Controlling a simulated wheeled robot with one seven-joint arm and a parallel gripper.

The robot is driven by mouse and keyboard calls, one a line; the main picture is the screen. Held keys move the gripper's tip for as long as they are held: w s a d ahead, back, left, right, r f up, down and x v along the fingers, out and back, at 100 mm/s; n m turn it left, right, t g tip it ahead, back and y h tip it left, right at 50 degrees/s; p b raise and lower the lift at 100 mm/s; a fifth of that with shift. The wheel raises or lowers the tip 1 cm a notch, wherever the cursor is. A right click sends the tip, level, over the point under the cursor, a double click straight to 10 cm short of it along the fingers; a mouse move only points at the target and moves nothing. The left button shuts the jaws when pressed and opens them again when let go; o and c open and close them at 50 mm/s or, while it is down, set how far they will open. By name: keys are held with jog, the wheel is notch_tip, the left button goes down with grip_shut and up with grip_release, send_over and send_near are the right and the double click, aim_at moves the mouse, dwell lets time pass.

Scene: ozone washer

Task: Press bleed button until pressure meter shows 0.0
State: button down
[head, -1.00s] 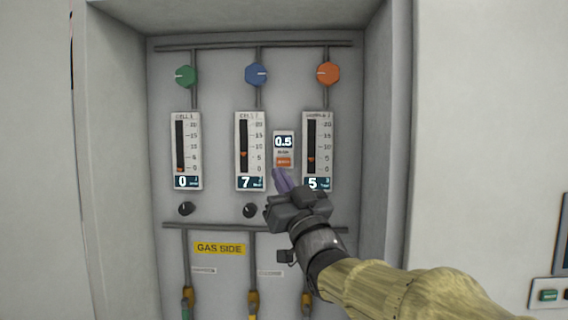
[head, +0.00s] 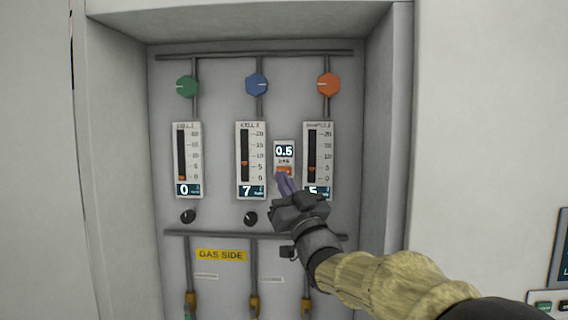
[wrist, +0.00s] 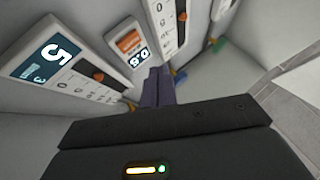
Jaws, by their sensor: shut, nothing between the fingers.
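The small white pressure meter (head: 284,151) hangs between the middle and right gauges and reads 0.5. The orange bleed button (head: 285,170) sits just below its display. The button (wrist: 130,42) and the rotated display (wrist: 139,58) also show in the wrist view. My gripper (head: 285,182) is shut and empty, its purple fingers pointing up at the panel.
Gauges stand left (head: 187,160), middle (head: 251,160) and right (head: 318,150), close beside the meter. Green, blue and orange knobs sit above, black knobs (head: 250,218) below. The panel is recessed, with a side wall (head: 385,140) right of my arm.

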jog(key=w, duration=0.3)
jog(key=shift+w, duration=0.35)
dwell(1.8)
jog(key=shift+w, duration=0.4)
jog(key=shift+w, duration=0.35)
dwell(0.7)
jog(key=shift+s+f+b, duration=0.1)
jog(key=shift+s+b, duration=0.05)
jog(key=shift+b, duration=0.2)
jog(key=shift+s, duration=0.15)
jog(key=shift+s+b, duration=0.5)
jog(key=shift+b, duration=0.2)
